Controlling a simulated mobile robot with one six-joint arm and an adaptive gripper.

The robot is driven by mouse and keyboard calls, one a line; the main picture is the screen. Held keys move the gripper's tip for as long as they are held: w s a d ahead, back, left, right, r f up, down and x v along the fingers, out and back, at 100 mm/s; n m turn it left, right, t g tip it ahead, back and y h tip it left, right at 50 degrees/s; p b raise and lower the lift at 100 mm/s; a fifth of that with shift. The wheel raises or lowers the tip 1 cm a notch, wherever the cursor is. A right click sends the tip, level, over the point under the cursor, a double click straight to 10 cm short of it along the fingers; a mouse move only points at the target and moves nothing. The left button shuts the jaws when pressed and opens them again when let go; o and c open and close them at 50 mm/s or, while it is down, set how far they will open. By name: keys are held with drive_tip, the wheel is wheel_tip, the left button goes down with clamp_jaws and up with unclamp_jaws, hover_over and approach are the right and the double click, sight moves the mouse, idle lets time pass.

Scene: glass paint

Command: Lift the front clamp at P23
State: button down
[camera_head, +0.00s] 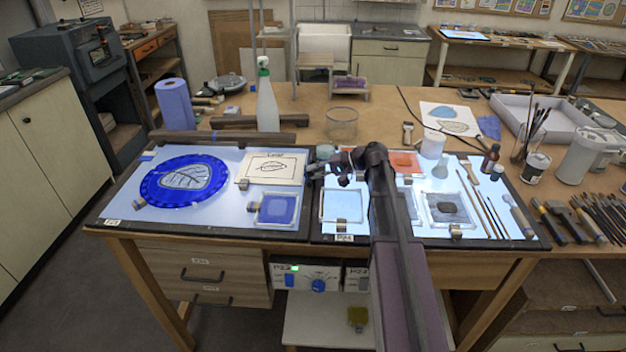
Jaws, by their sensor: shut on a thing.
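The left light panel (215,217), with a P23 label (112,222) at its front left corner, glows on the bench. On it lie a blue round glass piece (160,188), a leaf drawing card (275,169) and a small blue pane (278,209). Small metal clamps sit at the front left (139,202), beside the blue pane (253,205) and by the card (243,184). My gripper (343,172) is right of this panel, over the back left of the right panel. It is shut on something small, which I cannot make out. My arm hides part of the right panel.
A glass bowl (342,123), spray bottle (267,100) and dark wooden bar (222,138) stand behind. Brushes, jars and hand tools crowd the right side.

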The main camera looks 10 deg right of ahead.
drive_tip(key=shift+s+d+f+y+b, duration=0.15)
drive_tip(key=shift+f+y+b, duration=0.1)
drive_tip(key=shift+y+b, duration=0.4)
drive_tip(key=shift+r, duration=0.1)
drive_tip(key=c, duration=0.5)
unclamp_jaws()
drive_tip(key=shift+r+h+p, duration=0.2)
drive_tip(key=shift+h+p, duration=0.05)
drive_tip(key=shift+p, duration=0.2)
